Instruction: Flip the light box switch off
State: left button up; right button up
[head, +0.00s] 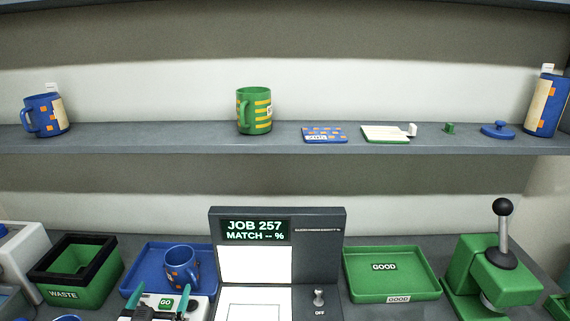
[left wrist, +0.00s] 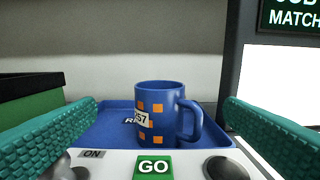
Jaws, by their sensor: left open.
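The light box (head: 330,245) stands at the bottom middle of the head view, with a bright white panel (head: 255,265) and a display reading JOB 257, MATCH -- %. Its toggle switch (head: 319,296) is at its lower right, lever apparently raised, above an OFF label (head: 320,313). My left gripper (head: 170,296), with teal fingers, is open and empty, left of the light box and away from the switch. In the left wrist view its fingers (left wrist: 157,115) are spread, with a blue mug (left wrist: 158,112) beyond them. My right gripper is not in view.
The blue mug stands in a blue tray (head: 145,257). A white panel with a GO button (left wrist: 153,166) is below my left gripper. A green WASTE bin (head: 75,290) is left; a green GOOD tray (head: 425,283) and a green press (head: 490,270) are right. A shelf (head: 190,142) crosses above.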

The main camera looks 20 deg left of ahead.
aim_at(319, 291)
jog(key=k+l, duration=0.25)
jog(key=k, duration=0.25)
jog(key=k+l, duration=0.2)
jog(key=k, duration=0.25)
jog(key=k+l, duration=0.25)
jog(key=k, duration=0.25)
